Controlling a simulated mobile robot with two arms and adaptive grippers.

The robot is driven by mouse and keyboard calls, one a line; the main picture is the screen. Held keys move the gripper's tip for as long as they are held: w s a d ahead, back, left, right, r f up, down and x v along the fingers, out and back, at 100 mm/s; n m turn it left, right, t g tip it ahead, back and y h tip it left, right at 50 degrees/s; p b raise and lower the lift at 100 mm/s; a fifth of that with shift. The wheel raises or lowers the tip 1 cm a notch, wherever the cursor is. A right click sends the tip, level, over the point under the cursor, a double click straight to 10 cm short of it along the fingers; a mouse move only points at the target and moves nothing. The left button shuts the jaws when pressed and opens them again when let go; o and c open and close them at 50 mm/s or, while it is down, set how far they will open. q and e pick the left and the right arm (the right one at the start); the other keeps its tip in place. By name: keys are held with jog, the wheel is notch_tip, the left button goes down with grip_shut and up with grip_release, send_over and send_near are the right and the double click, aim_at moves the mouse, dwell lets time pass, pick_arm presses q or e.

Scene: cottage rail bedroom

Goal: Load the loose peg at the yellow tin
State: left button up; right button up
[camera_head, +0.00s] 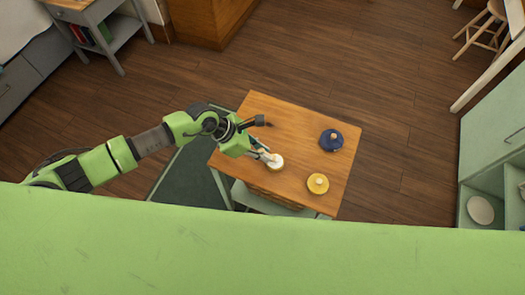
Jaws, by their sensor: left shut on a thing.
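The yellow tin (318,185) stands near the right front edge of a wooden table, with a small pale piece on its top. My left gripper (269,157) reaches over the table from the left and points down at a white round tin (277,165), to the left of the yellow tin. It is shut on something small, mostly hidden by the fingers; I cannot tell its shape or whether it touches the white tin. A loose peg cannot be made out clearly. My right gripper is not in view.
A dark blue tin (331,140) stands near the table's right edge, behind the yellow tin. The wooden table (290,112) has bare room at the back. A green cabinet (483,140) is at the right, a small shelf unit (120,30) at the upper left.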

pick_arm(q)
jog(key=shift+s, duration=0.1)
notch_tip(320, 180, up, 7)
jog(key=p, duration=0.5)
dwell(0.3)
dwell(0.6)
